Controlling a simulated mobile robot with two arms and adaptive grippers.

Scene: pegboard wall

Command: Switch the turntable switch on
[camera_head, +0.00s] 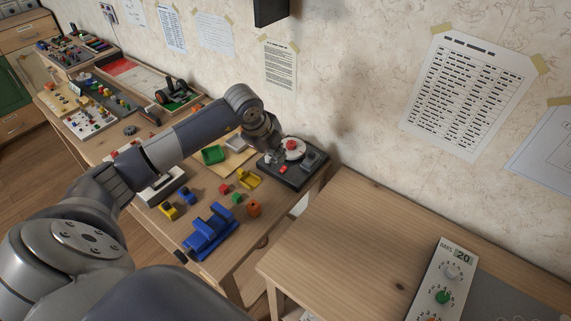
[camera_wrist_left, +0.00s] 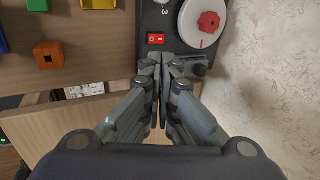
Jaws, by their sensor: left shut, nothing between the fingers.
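The turntable (camera_head: 318,172) is a dark box with a white disc and a red knob on top, at the back right end of the long table, near the wall. Its red rocker switch (camera_wrist_left: 156,38) shows in the left wrist view on the dark top, beside the white disc (camera_wrist_left: 190,20). My left gripper (camera_wrist_left: 163,60) is shut and empty, its fingertips at the box's edge just below the switch in that view. I cannot tell whether they touch the box. In the head view the left gripper (camera_head: 277,157) is over the turntable. My right gripper is not in view.
Coloured blocks, among them an orange one (camera_head: 254,208), and a blue holder (camera_head: 210,232) lie left of the turntable. A separate wooden table (camera_head: 350,230) with a dial panel (camera_head: 445,285) stands at the right, across a gap. The papered wall (camera_head: 350,100) is close behind.

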